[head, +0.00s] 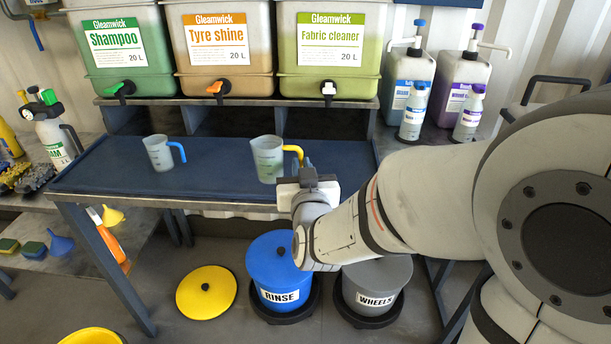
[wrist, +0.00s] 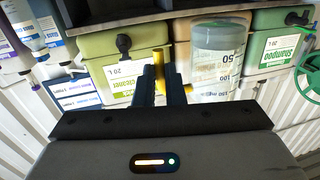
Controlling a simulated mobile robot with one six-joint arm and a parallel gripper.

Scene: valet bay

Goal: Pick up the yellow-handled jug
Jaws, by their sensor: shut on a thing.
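The yellow-handled jug (head: 268,160) is a translucent measuring cup with green marks, at the right part of the blue mat in the head view. It also shows in the wrist view (wrist: 217,65), where it appears upside down. My gripper (head: 306,172) is at the jug's right side. In the wrist view its two dark fingers (wrist: 161,85) are shut on the yellow handle (wrist: 159,62). The jug looks upright. I cannot tell whether its base touches the mat.
A blue-handled jug (head: 160,153) stands to the left on the blue mat (head: 215,178). Three large dispensers with taps, including Tyre shine (head: 222,45), stand on a shelf behind. Pump bottles (head: 412,85) stand at right. The blue RINSE bucket (head: 277,265) is on the floor below.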

